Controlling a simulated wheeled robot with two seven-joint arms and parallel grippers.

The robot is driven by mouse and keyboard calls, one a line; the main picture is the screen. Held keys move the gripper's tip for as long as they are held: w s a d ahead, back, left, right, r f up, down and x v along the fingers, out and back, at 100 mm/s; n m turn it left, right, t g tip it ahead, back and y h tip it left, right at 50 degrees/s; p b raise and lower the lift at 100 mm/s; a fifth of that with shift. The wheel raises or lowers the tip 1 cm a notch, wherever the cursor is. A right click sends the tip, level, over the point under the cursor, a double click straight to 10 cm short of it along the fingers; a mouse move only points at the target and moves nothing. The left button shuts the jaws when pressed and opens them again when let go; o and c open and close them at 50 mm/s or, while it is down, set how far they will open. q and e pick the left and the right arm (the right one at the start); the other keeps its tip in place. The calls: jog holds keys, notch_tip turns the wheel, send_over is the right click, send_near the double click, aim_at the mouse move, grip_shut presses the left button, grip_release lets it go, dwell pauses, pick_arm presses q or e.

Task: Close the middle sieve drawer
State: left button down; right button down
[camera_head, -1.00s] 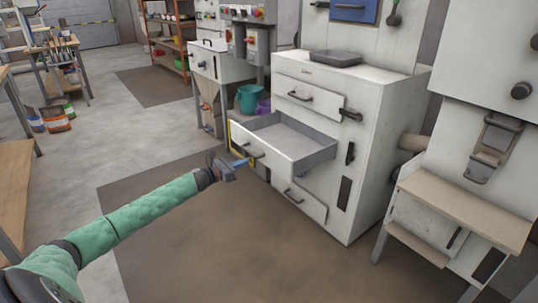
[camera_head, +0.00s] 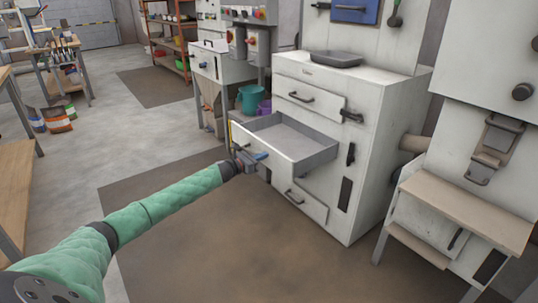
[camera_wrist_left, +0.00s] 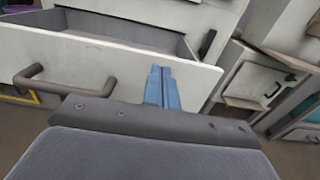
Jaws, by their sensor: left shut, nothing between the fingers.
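The middle sieve drawer (camera_head: 302,157) is pulled well out of the white cabinet (camera_head: 375,130); its grey inside looks empty. It also shows in the left wrist view (camera_wrist_left: 120,58), with its dark bar handle (camera_wrist_left: 40,85) left of my fingers. My left gripper (camera_head: 262,156) is shut and empty, its blue fingertips (camera_wrist_left: 160,88) together at the drawer's front panel, right of the handle. I cannot tell if they touch the panel. The drawers above (camera_head: 310,98) and below (camera_head: 300,198) look shut. My right gripper is not in view.
A grey tray (camera_head: 335,58) sits on the cabinet top. A teal bucket (camera_head: 250,98) and a purple one stand behind the drawer at left. A bench-like machine (camera_head: 465,205) is at right. The brown mat (camera_head: 240,250) in front is clear.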

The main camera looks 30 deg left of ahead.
aim_at(275, 151)
pick_arm(q)
jog(key=shift+x, duration=1.9)
jog(key=shift+w+d, duration=0.1)
